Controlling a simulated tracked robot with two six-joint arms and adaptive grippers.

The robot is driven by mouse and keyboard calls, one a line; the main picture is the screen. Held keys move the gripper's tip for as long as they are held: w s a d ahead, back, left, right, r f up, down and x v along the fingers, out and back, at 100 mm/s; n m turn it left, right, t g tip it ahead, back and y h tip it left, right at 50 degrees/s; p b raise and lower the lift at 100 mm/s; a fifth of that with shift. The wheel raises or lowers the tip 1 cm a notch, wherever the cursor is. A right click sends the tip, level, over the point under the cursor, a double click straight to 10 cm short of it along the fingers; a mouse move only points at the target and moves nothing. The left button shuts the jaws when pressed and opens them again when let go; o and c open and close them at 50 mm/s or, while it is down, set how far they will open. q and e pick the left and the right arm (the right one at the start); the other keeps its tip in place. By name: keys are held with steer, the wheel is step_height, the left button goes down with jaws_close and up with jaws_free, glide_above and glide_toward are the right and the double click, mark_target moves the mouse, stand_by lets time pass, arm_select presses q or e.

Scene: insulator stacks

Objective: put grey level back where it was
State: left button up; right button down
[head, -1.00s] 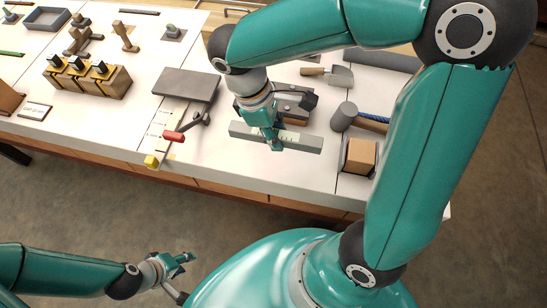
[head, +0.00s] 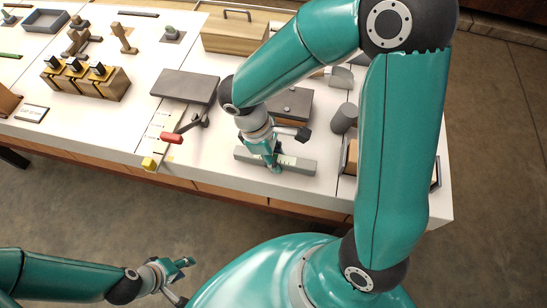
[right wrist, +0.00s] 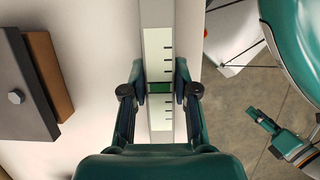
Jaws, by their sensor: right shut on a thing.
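The grey level (head: 300,165) is a long grey bar near the table's front edge, lying roughly along that edge. My right gripper (head: 267,163) is shut on it near its middle. In the right wrist view the level (right wrist: 158,20) runs upright through the picture, with a pale scale and a green vial between the fingers (right wrist: 160,90). I cannot tell whether its underside touches the table. My left gripper (head: 185,264) is open and empty, out in front of the table over the floor.
A grey plate on a brown block (head: 291,103) stands just behind the level. To the left are a dark grey slab (head: 184,86), a red-handled lever (head: 171,138) and a yellow cube (head: 149,163). A mallet head (head: 343,118) is to the right, partly hidden by my arm.

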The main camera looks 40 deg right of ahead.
steer(key=shift+f+b, duration=0.55)
steer(key=shift+f, duration=0.1)
steer(key=c, duration=0.9)
jaws_free()
steer(key=shift+r+p, duration=0.5)
steer(key=shift+r, duration=0.05)
steer(key=p+v, duration=0.1)
steer(key=v, duration=1.1)
steer(key=shift+r, duration=0.15)
